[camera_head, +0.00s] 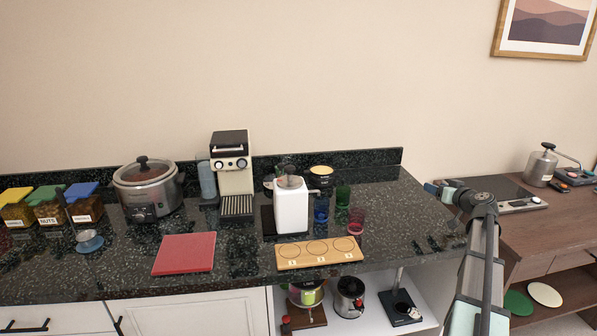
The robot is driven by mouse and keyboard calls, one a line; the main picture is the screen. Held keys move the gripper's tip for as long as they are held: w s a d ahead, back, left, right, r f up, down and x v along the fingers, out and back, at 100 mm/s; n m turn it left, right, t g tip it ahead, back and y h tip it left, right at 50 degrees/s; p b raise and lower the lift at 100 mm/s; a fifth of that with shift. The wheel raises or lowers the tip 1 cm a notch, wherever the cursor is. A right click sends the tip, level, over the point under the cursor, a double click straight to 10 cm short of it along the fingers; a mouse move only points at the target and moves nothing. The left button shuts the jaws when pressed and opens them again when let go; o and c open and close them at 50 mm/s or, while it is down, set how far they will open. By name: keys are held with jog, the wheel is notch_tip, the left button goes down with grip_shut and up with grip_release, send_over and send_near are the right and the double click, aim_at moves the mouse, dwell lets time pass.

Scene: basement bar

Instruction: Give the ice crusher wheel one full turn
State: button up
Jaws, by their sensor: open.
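A white upright appliance with a grey metal top (291,207) stands on the dark counter and looks like the ice crusher. A small dark knob or handle shows at its top; its wheel is too small to make out clearly. My gripper (431,188) is over the counter's right end, to the right of the appliance and apart from it. The gripper is small in view, open, with nothing seen in it. A silver cylinder with a crank arm (541,166) stands on the brown side table; I cannot tell what it is.
Blue, green and red glasses (356,221) stand close right of the white appliance. A wooden board with round marks (318,253) lies in front. A coffee machine (232,172) stands behind left, a red board (185,254) front left. The counter's right end is mostly clear.

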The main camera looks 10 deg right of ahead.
jog(key=w+a+r+n+g+y, duration=0.1)
jog(key=a+r+n+y, duration=0.2)
jog(key=a, duration=0.7)
jog(key=w+a+r+n+g+y, duration=0.1)
jog(key=w+a+n+y, duration=0.3)
jog(key=a, duration=0.6)
jog(key=n+g+y, duration=0.6)
jog(key=n+y, duration=0.1)
jog(key=y, duration=0.1)
send_near(290, 170)
jog(key=x, duration=0.3)
jog(key=w+x, duration=0.1)
jog(key=x, duration=0.3)
jog(key=f+x, duration=0.1)
jog(key=x, duration=0.2)
jog(key=shift+w, duration=0.35)
jog(key=c, duration=1)
